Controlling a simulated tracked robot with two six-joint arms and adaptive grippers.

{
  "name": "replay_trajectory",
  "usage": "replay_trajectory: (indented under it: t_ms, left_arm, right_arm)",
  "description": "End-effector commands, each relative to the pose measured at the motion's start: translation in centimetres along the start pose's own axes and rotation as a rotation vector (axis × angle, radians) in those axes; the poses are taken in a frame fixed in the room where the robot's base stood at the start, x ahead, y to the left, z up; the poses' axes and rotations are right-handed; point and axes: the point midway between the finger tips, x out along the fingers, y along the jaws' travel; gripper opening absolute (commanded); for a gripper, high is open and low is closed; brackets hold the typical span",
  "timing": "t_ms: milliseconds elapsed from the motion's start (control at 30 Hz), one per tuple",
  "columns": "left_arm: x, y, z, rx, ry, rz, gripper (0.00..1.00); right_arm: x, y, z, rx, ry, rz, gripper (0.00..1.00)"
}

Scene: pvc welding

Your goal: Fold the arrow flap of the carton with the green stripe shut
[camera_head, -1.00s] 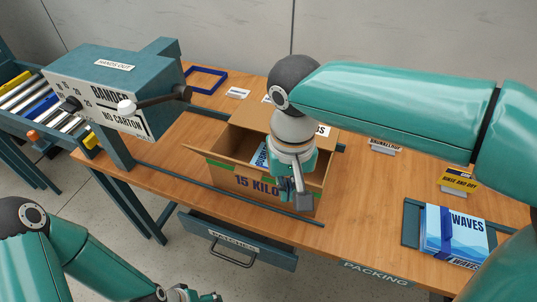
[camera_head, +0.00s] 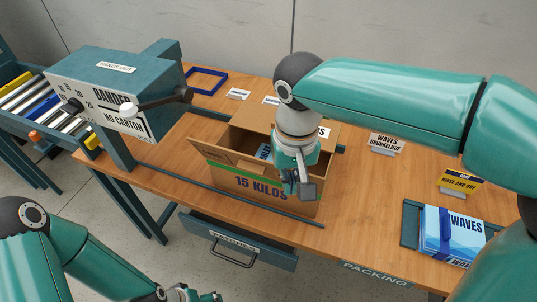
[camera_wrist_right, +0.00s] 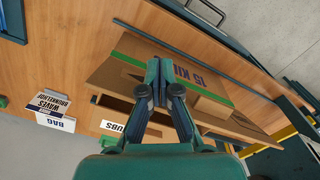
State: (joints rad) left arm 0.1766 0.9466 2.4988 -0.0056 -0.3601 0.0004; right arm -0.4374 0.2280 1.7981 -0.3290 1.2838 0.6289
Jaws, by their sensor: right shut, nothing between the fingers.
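The carton with the green stripe (camera_head: 225,176) stands on the bench, marked "15 KILOS" on its front. Its top is at least partly open, and a blue item (camera_head: 263,152) shows inside. A brown flap (camera_head: 207,152) slants out at the left. My right gripper (camera_head: 305,190) is shut and empty at the carton's front right. In the right wrist view its fingers (camera_wrist_right: 158,72) overlap the carton's striped front (camera_wrist_right: 185,75); contact cannot be told. My left gripper (camera_head: 190,294) is cut off at the bottom edge.
A teal machine labelled "BANDER" (camera_head: 115,95) with a lever stands left of the carton. A tray (camera_head: 410,224) with blue "WAVES" packs lies at right. Sign cards (camera_head: 386,142) stand behind. A drawer (camera_head: 235,243) is below the bench edge. Bare bench lies right of the carton.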

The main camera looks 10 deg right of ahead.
Motion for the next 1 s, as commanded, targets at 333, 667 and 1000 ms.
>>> replay_trajectory:
  t_ms: [333,667,1000]
  left_arm:
    - [-0.9,0.3,0.0,0.0,0.0,0.0,0.82]
    - [-1.7,0.6,0.0,0.0,0.0,0.0,0.82]
    - [-2.6,0.9,0.0,0.0,0.0,0.0,0.82]
  right_arm:
    - [-0.1,1.1,-1.9,0.001,0.0,0.001,0.0]
    - [-0.1,2.2,-3.6,0.002,0.0,0.001,0.0]
    - [-0.1,3.2,-5.3,0.002,0.0,0.001,0.0]
